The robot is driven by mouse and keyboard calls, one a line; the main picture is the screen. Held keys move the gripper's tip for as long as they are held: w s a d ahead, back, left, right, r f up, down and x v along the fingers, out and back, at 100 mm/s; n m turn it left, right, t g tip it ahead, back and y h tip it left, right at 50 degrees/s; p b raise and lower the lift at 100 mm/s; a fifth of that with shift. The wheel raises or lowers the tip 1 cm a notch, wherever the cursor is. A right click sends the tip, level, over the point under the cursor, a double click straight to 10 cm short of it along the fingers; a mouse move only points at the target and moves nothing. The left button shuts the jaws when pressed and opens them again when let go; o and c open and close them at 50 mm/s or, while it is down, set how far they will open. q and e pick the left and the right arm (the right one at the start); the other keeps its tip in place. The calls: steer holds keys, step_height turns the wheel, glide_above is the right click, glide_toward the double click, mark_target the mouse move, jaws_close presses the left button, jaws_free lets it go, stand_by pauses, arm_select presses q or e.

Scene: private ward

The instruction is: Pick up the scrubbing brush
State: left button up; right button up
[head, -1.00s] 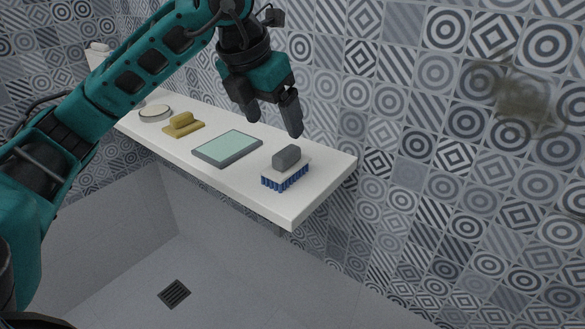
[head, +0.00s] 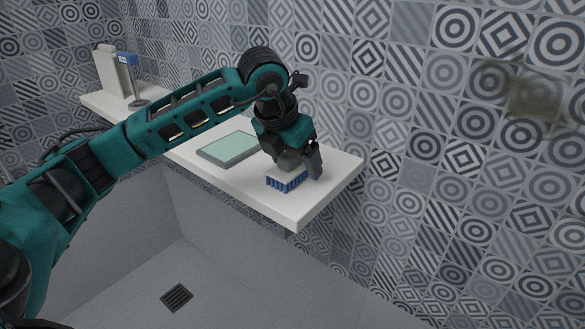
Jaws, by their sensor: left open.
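The scrubbing brush (head: 287,180) lies on the white shelf (head: 322,190) near its right end, blue bristles down. Its grey grip is mostly hidden behind my left gripper (head: 302,169). My left gripper is open and lowered from above right at the brush, with one dark finger on the near right side of the grip. The other finger is mostly hidden, and I cannot tell whether the fingers touch the brush. My right gripper is not in view.
A grey-framed pale green pad (head: 230,148) lies left of the brush. A blue-topped stand (head: 131,78) and a pale upright object (head: 109,72) stand at the shelf's far left end. A patterned tile wall (head: 440,170) runs behind the shelf. A drain (head: 177,297) is in the floor below.

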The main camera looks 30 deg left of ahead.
arm_select(q)
steer(key=shift+c, duration=0.4)
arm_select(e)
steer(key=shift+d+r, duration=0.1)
arm_select(q)
steer(key=shift+c, duration=0.7)
steer(key=c, duration=0.9)
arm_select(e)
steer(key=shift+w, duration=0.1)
arm_select(q)
steer(key=shift+r, duration=0.1)
steer(key=shift+r, duration=0.45)
step_height(320, 180, up, 19)
steer(key=p, duration=0.3)
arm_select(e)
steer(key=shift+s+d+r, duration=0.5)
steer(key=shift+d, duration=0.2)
